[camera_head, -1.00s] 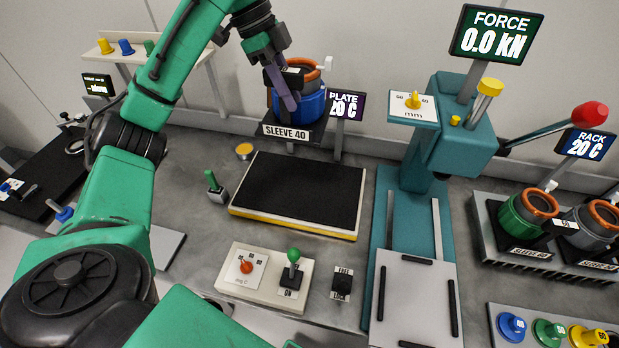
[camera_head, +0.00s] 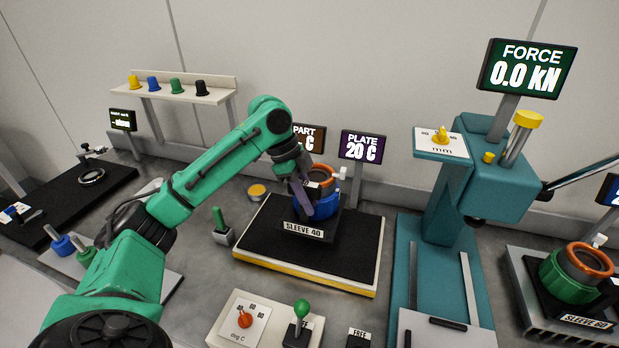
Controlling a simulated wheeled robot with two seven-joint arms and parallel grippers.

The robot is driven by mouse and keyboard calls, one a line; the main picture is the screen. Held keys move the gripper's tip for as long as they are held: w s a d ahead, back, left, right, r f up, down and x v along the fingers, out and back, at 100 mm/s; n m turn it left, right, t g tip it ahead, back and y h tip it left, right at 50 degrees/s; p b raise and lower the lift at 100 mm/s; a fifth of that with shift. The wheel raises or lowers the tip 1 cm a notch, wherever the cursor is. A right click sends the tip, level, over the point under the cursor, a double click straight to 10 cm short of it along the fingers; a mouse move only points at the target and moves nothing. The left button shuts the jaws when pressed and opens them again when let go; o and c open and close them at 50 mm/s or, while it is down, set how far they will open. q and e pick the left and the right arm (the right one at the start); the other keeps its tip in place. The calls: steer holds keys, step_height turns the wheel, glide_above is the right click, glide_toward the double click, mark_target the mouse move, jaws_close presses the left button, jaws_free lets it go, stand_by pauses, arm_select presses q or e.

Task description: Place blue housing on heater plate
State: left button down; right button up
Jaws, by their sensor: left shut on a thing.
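The blue housing (camera_head: 328,207) has an orange-brown ring on top and sits on a dark base labelled SLEEVE 40 (camera_head: 303,230). It is over the back middle of the black heater plate (camera_head: 270,240) with the yellow edge. Whether the base touches the plate I cannot tell for sure. My left gripper (camera_head: 312,205) is shut at the housing's near left side, with its fingers partly covering it. My right gripper is not in view.
A lever box with a green knob (camera_head: 301,310) and a red dial (camera_head: 244,319) stand in front of the plate. A teal press (camera_head: 445,215) stands to the right. A green housing (camera_head: 565,278) sits at the far right.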

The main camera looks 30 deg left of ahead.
mark_target(309, 225)
arm_select(q)
step_height(309, 225, down, 8)
steer(key=shift+r+p, duration=0.2)
steer(key=shift+p, duration=0.15)
steer(key=c, duration=0.8)
jaws_free()
steer(key=shift+f, duration=0.15)
steer(key=shift+o, duration=0.4)
steer(key=shift+s, duration=0.1)
steer(key=b+v, duration=0.1)
steer(key=v, duration=1.1)
steer(key=shift+d, duration=0.1)
